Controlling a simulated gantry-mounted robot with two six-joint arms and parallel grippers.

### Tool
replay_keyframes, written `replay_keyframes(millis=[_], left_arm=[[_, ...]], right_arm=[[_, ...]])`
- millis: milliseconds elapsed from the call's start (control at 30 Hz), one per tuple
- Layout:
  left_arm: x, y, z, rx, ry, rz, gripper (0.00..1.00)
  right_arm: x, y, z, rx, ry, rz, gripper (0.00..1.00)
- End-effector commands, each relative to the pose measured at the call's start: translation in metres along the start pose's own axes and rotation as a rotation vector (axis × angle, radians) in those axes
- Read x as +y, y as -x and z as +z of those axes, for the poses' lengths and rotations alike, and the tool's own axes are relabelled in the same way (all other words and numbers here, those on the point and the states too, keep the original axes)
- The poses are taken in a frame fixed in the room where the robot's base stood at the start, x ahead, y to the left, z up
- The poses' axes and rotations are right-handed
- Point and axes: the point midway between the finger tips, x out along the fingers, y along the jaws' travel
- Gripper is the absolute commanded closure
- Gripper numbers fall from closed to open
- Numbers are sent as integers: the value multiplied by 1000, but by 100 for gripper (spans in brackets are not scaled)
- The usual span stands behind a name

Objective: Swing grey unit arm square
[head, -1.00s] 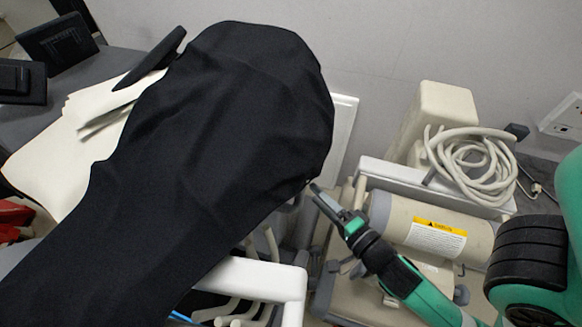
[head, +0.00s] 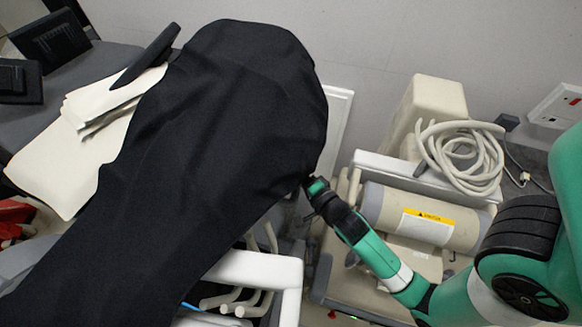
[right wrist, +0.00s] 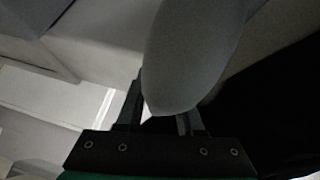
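A large black cover (head: 215,130) drapes over a tall unit from upper middle to lower left and hides most of it. My right gripper (head: 309,184) reaches the cover's right edge, and its fingertips are hidden there. In the right wrist view, a rounded grey part (right wrist: 195,55) comes down between the two dark fingers of my right gripper (right wrist: 160,118) and overlaps them. The fingers stand apart on either side of it; I cannot tell whether they press on it. I cannot tell for sure which unit this grey part belongs to. My left gripper is not in view.
A beige cart with a cylinder (head: 385,212), a coiled pale hose (head: 470,150) and a grey-white top stands at right. A white frame (head: 255,268) with pale tubes is below the cover. Pale sheets (head: 75,160) lie at left. A wall closes the back.

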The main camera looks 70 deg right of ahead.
Motion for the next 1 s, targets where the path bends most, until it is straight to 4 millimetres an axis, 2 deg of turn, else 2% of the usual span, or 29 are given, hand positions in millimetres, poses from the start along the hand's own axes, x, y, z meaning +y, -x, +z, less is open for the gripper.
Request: replay_keyframes(millis=[33, 167, 200, 1000], left_arm=[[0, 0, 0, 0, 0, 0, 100], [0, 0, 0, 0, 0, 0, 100], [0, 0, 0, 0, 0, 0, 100], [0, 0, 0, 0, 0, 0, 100]], right_arm=[[0, 0, 0, 0, 0, 0, 75], [0, 0, 0, 0, 0, 0, 98], [0, 0, 0, 0, 0, 0, 100], [0, 0, 0, 0, 0, 0, 100]])
